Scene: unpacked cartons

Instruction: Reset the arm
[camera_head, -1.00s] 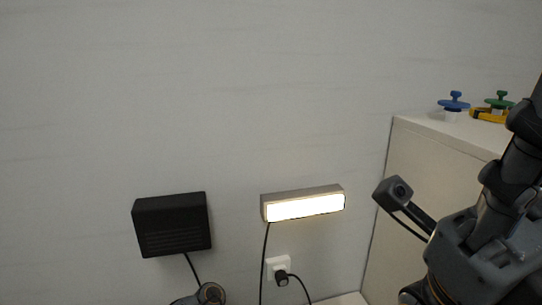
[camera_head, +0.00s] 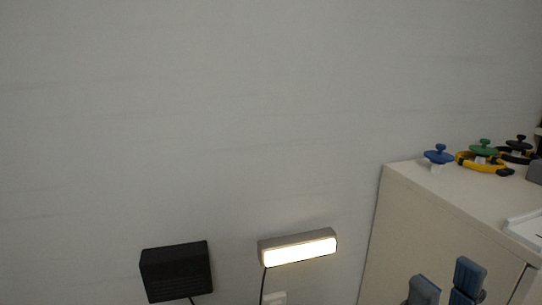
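My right gripper (camera_head: 446,284) shows at the bottom right of the head view. Its two blue-grey fingertips point upward and stand apart, with nothing seen between them. They appear in front of the pale cabinet's face. The rest of the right arm is below the picture edge. My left gripper and arm are out of view.
A pale cabinet (camera_head: 425,210) stands at the right. A lit lamp (camera_head: 300,250) and black box (camera_head: 177,271) are on the bare wall.

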